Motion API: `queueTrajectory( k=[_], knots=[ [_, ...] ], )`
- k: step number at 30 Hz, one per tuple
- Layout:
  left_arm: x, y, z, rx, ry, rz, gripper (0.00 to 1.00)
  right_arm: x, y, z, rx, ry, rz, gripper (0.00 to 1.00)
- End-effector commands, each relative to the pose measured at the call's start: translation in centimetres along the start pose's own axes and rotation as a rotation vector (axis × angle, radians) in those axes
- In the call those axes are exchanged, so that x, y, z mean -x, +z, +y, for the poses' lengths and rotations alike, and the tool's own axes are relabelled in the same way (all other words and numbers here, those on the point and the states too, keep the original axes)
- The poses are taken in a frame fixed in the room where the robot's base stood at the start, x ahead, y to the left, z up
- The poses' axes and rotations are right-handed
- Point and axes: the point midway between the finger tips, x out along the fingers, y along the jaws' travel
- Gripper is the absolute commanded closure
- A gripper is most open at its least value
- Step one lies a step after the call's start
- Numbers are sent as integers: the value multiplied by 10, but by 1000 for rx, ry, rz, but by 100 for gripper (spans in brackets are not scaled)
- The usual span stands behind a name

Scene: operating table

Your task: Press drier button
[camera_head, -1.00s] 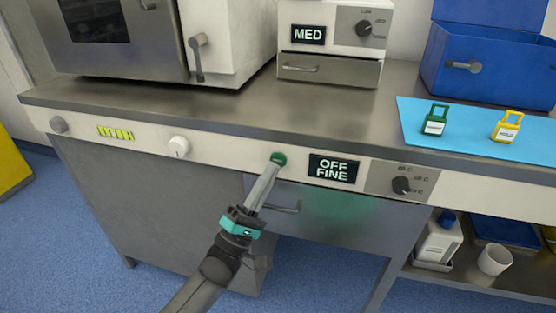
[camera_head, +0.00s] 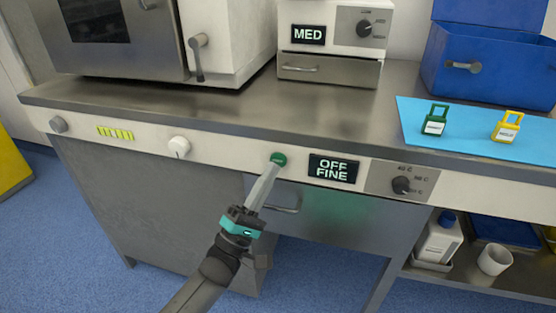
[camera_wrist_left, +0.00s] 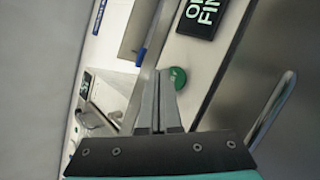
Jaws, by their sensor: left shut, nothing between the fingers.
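The green round button (camera_head: 278,159) is on the white front panel of the steel counter, left of a black display (camera_head: 333,169) reading "OFF FINE". My left gripper (camera_head: 273,168) is shut and empty, its fingertips just below the button in the head view. In the left wrist view the shut fingers (camera_wrist_left: 158,75) point toward the panel, with the green button (camera_wrist_left: 178,78) right beside their tips. I cannot tell whether the tips touch it. The display also shows in the left wrist view (camera_wrist_left: 205,12). My right gripper is not in view.
A white dial (camera_head: 179,146) and a black temperature knob (camera_head: 401,185) sit on the same panel. A drawer handle (camera_head: 284,208) is just under my fingers. Green (camera_head: 434,121) and yellow (camera_head: 507,127) padlock-shaped tags lie on a blue mat (camera_head: 460,146). A blue box (camera_head: 492,68) stands behind.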

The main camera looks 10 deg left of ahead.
Motion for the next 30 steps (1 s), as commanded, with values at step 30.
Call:
queueTrajectory(
  k=[30],
  knots=[
    [-8, -6, -6, 0, 0, 0, 100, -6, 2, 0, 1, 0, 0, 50]
  ],
)
